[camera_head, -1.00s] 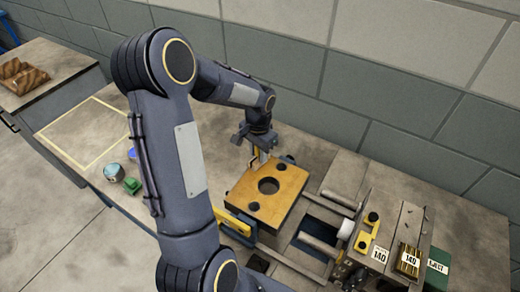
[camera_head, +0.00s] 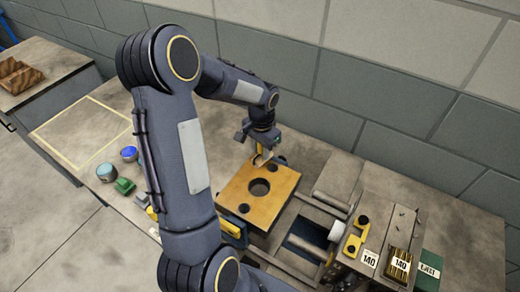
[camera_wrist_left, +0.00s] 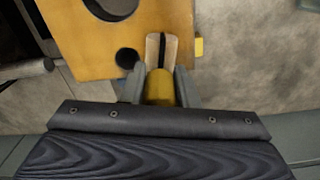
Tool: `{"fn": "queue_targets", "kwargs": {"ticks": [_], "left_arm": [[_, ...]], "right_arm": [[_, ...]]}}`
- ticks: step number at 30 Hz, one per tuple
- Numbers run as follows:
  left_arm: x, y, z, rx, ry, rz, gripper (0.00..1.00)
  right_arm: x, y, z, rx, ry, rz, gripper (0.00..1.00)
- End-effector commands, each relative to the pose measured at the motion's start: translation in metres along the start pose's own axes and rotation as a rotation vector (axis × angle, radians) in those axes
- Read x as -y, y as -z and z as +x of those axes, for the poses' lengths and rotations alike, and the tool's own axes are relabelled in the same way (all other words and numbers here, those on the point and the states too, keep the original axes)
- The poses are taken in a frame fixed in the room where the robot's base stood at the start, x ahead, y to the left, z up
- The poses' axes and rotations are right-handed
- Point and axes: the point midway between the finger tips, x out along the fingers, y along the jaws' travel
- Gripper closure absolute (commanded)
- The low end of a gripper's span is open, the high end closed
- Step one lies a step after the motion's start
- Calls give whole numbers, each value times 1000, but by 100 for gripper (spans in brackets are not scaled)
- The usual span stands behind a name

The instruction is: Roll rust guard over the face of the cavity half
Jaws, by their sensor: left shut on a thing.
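The cavity half is an orange-yellow block (camera_head: 238,190) with a round hole in its middle and dark round holes near its corners. It lies face up on the bench, and its face also shows in the left wrist view (camera_wrist_left: 82,45). My left gripper (camera_head: 263,153) is above the block's far edge, pointing down. My right gripper is not in view.
A blue-lidded pot (camera_head: 129,153), a grey-blue tin (camera_head: 106,172) and a green item (camera_head: 124,186) stand left of my arm. A mould assembly with 140 labels (camera_head: 369,258) and a green box (camera_head: 428,270) are at right. A wall runs behind the bench.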

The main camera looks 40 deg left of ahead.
Motion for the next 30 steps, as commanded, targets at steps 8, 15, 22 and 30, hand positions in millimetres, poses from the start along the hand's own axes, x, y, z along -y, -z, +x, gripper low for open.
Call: {"fn": "queue_targets", "kwargs": {"ticks": [8, 15, 22, 30], "left_arm": [[-3, 2, -35, 0, 0, 1, 94], [-5, 4, -57, -1, 0, 1, 94], [-7, 5, -76, 0, 0, 1, 94], [-8, 5, -81, 0, -1, 0, 94]], "right_arm": [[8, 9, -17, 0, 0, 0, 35], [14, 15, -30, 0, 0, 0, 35], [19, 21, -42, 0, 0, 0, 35], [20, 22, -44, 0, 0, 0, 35]]}}
